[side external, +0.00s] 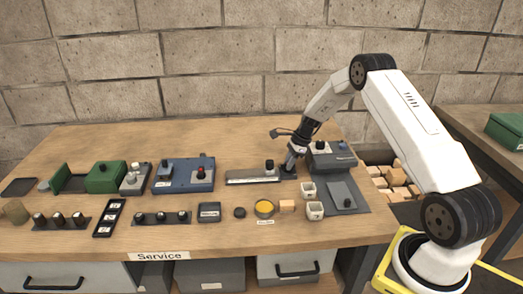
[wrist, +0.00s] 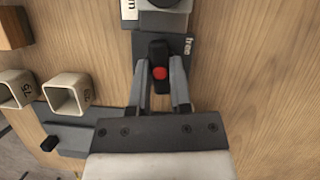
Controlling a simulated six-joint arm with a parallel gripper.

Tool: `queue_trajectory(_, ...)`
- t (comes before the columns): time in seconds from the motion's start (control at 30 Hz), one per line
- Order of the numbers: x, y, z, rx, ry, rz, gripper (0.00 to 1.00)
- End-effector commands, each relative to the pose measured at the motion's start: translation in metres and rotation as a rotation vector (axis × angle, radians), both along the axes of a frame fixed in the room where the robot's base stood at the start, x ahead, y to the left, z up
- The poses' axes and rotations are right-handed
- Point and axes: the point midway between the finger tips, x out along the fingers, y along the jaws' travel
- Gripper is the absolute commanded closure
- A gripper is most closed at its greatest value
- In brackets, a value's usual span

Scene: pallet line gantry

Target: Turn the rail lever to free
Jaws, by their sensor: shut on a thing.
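The rail lever (wrist: 158,52) is a small black bar with a red dot, on a dark grey plate (wrist: 181,43) marked "free" along its right edge in the wrist view. The bar runs roughly up and down in that view. My gripper (wrist: 160,84) has a finger on each side of the lever and is shut on it. In the side external view my gripper (side external: 291,167) reaches down at the right end of the rail (side external: 252,177); it largely hides the lever there. Any other marking on the lever's plate is hidden or cannot be read.
A black knob (side external: 269,164) stands on the rail, close to my gripper. Two white square cups (side external: 315,211) and a grey unit (side external: 332,157) stand just right. A blue box (side external: 183,176) sits farther left. Bare wood lies behind the rail.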

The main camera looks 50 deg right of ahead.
Motion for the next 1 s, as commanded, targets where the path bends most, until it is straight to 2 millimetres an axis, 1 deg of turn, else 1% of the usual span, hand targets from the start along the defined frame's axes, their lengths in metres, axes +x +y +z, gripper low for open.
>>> queue_trajectory(1.0, 0.0042, -0.0005, -0.0001, -0.001, 0.000, 0.939, 1.00)
